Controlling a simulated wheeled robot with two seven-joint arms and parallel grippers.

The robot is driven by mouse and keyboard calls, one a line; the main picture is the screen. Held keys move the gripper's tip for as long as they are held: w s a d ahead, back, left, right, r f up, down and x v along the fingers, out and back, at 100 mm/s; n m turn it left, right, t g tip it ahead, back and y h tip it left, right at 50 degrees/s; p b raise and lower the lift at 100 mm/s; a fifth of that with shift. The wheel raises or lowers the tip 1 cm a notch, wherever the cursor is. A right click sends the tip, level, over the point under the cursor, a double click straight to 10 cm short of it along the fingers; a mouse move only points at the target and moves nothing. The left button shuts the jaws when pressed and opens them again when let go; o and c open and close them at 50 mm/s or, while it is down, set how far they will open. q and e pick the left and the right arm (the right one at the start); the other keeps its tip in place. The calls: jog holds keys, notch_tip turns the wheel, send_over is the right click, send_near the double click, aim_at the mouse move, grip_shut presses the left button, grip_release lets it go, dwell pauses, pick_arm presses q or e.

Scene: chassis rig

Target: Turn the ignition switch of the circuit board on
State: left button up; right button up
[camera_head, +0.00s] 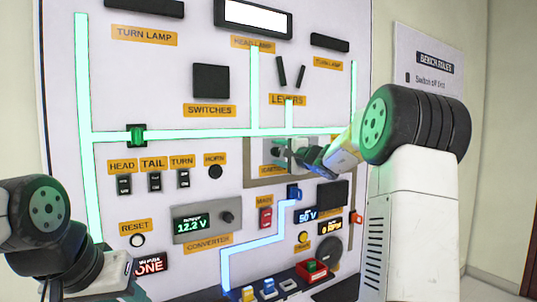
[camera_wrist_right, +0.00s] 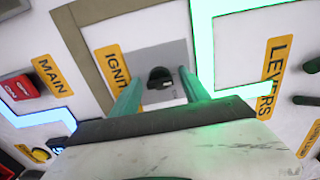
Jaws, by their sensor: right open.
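The ignition switch (camera_wrist_right: 160,77) is a black knob on a grey plate, with the orange IGNITION label (camera_wrist_right: 112,68) beside it in the right wrist view. In the head view the switch (camera_head: 277,152) sits on the middle right of the circuit board (camera_head: 65,110). My right gripper (camera_wrist_right: 160,82) is open, with its two teal fingers on either side of the knob in the picture. Whether they touch the knob I cannot tell. In the head view my right gripper (camera_head: 300,153) partly covers the plate. My left arm is at the lower left; its fingers do not show.
The red MAIN switch (camera_head: 265,218) and a blue block (camera_head: 293,192) lie below the ignition plate. A brown frame (camera_head: 250,165) borders the plate. Glowing green strips (camera_head: 190,136) run close above. Two black levers (camera_head: 281,72) are higher up.

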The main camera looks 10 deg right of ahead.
grip_shut()
jog(key=shift+m, duration=0.3)
jog(key=m, duration=1.1)
jog(key=shift+f, duration=0.1)
jog(key=shift+m, duration=0.3)
dwell(0.4)
grip_release()
